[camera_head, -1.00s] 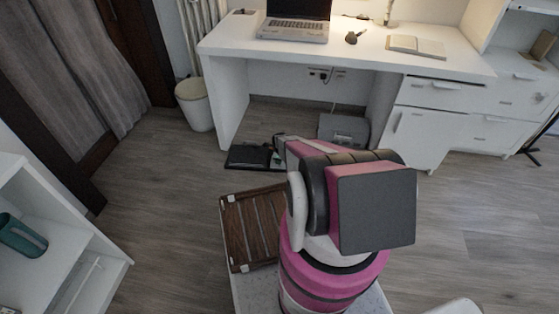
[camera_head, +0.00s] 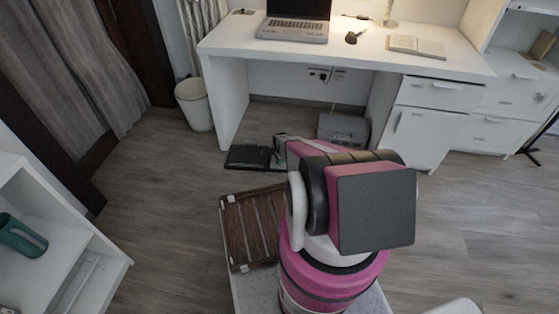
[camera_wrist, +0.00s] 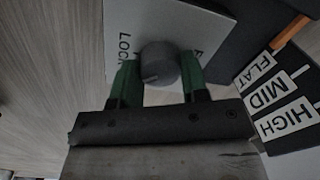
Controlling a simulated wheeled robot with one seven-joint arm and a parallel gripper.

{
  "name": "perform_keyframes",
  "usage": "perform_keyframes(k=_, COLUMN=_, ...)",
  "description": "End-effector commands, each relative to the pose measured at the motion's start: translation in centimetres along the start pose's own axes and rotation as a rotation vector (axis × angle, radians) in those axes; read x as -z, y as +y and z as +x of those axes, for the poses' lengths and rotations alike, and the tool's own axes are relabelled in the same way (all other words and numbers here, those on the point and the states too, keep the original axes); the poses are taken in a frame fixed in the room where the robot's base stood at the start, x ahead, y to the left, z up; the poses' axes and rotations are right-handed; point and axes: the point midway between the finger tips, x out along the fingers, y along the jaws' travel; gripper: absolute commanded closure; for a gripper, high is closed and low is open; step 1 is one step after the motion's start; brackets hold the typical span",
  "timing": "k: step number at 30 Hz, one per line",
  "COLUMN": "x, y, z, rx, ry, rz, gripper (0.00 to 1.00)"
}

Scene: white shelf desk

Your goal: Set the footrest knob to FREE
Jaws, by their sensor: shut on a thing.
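The dark grey round footrest knob (camera_wrist: 160,63) stands on a white plate (camera_wrist: 160,18) in the wrist view. LOCK is printed on the plate left of the knob; the word on the right is mostly hidden, with only its first letter partly showing. My gripper (camera_wrist: 158,72) has its two green fingers on either side of the knob, shut on it. I cannot tell clearly which way the knob points. In the head view, the black footrest (camera_head: 247,158) lies on the floor before the desk, and my arm hides the knob.
White tags reading FLAT, MID and HIGH (camera_wrist: 268,92) sit on a dark part right of the knob. A grey box (camera_head: 343,130) stands under the white desk (camera_head: 228,105). A brown slatted board (camera_head: 240,235) is nearer. Floor at the left is open.

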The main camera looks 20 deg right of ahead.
Motion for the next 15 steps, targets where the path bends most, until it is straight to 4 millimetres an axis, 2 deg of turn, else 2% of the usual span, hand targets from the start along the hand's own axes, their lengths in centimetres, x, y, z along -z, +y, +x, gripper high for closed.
perform_keyframes(k=15, x=0.01, y=-0.09, z=0.03, rx=0.0, ry=-0.026, rz=-0.488, gripper=0.83)
